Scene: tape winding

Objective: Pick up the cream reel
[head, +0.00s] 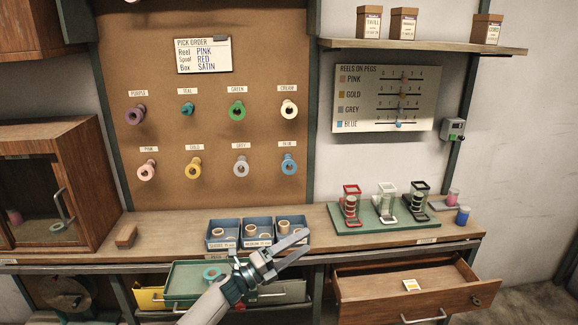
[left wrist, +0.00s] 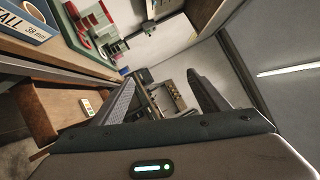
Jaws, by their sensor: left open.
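The cream reel (head: 289,109) hangs on a peg at the top right of the brown pegboard (head: 215,60), under a label that reads CREAM. My left gripper (head: 303,243) is open and empty in front of the bench, well below the cream reel and apart from it. Its two fingers also show spread in the left wrist view (left wrist: 160,80), with nothing between them. The cream reel does not show in the left wrist view. My right gripper is in neither view.
Other coloured reels hang beside and below it; the green reel (head: 237,111) is nearest on the left. Blue bins (head: 223,244) stand on the bench behind my left gripper. An open drawer (head: 375,288) juts out at right. A shelf (head: 420,45) is upper right.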

